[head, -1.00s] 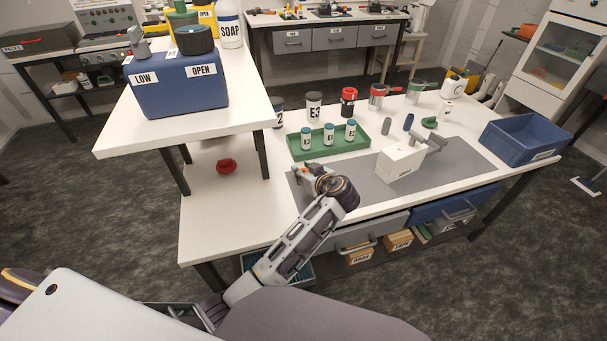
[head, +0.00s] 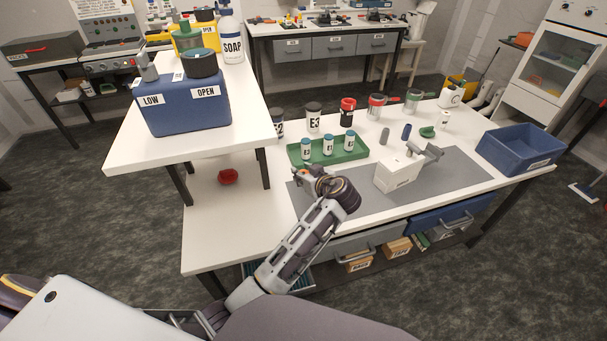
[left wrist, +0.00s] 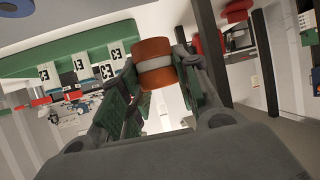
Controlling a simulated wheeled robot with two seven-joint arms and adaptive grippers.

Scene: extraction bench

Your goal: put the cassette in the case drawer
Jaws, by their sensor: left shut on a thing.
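My left gripper (head: 310,174) is over the left end of the grey mat on the white bench, mostly hidden by its own wrist. In the left wrist view its fingers (left wrist: 157,75) are shut on an orange piece with a pale band (left wrist: 153,62), which I take to be the cassette. A grey drawer (head: 352,244) and a blue drawer (head: 452,216) are under the bench's front edge. The blue one looks partly pulled out. I cannot read which is the case drawer. My right gripper is not in view.
A green tray (head: 355,153) with small labelled bottles stands behind the gripper. A white device (head: 396,174) stands on the grey mat (head: 440,180). A blue bin (head: 520,150) is at the right end. A raised shelf (head: 150,156) holds a blue box. The bench's front left is clear.

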